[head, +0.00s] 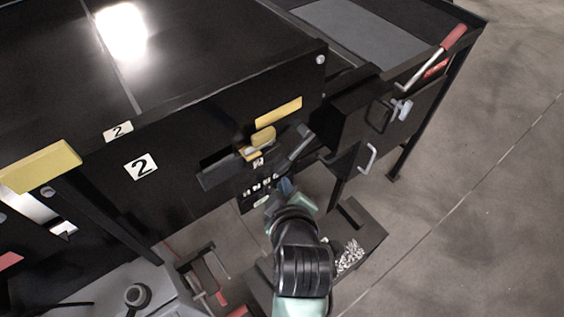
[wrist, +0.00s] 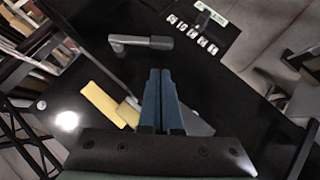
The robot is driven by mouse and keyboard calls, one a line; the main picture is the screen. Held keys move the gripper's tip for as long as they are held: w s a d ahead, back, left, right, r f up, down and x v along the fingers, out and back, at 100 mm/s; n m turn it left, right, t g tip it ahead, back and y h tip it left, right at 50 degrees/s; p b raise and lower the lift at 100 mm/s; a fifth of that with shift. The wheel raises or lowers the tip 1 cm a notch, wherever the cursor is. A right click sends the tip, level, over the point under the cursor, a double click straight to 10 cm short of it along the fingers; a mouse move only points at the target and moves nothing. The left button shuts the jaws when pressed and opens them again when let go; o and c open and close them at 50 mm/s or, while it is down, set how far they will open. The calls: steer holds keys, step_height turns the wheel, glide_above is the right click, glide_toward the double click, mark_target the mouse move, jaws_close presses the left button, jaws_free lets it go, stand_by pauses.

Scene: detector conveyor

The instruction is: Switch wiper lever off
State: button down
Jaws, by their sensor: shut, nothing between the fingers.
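A short lever with a dark grey grip (wrist: 160,43) and a pale metal pivot end shows in the wrist view, on the black side panel. It appears in the head view as a grey lever (head: 300,146) right of the yellow parts. I cannot read a label that names it the wiper lever. My gripper (head: 285,186) is just below this lever in the head view. In the wrist view its blue fingers (wrist: 160,75) are together and empty, with their tips near the lever but apparently apart from it. The exact gap is unclear.
A row of small switches (wrist: 190,36) sits beside the lever. Yellow plates (head: 278,112) are on the panel above. A black box with handles (head: 368,156) juts out at right, below a red-handled lever (head: 453,36). A bin of metal pieces (head: 349,255) stands below.

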mark_target(283, 171)
steer(key=shift+p+x, duration=1.1)
steer(key=shift+x, duration=4)
steer(key=shift+d+f, duration=0.1)
steer(key=shift+w+f+b, duration=0.1)
steer(key=shift+f+b, duration=0.1)
steer(key=shift+b, duration=0.5)
steer(key=shift+h, duration=0.3)
steer(key=f+b, duration=0.1)
steer(key=f+n+t+b, duration=0.1)
steer(key=b, duration=0.1)
steer(key=shift+w+d+h, duration=0.1)
steer(key=shift+d+h, duration=0.1)
steer(key=shift+h, duration=0.1)
steer(key=w+d+f+n+t+h+b, duration=0.2)
steer(key=w+d+f+n+t+b, duration=0.1)
steer(key=b, duration=1.5)
steer(key=d+f+n+t, duration=0.1)
steer(key=n+t, duration=0.1)
steer(key=t, duration=0.1)
steer(key=shift+d+f+h, duration=0.3)
steer(key=shift+f+h, duration=0.05)
steer(key=shift+h, duration=0.05)
steer(key=shift+w, duration=0.15)
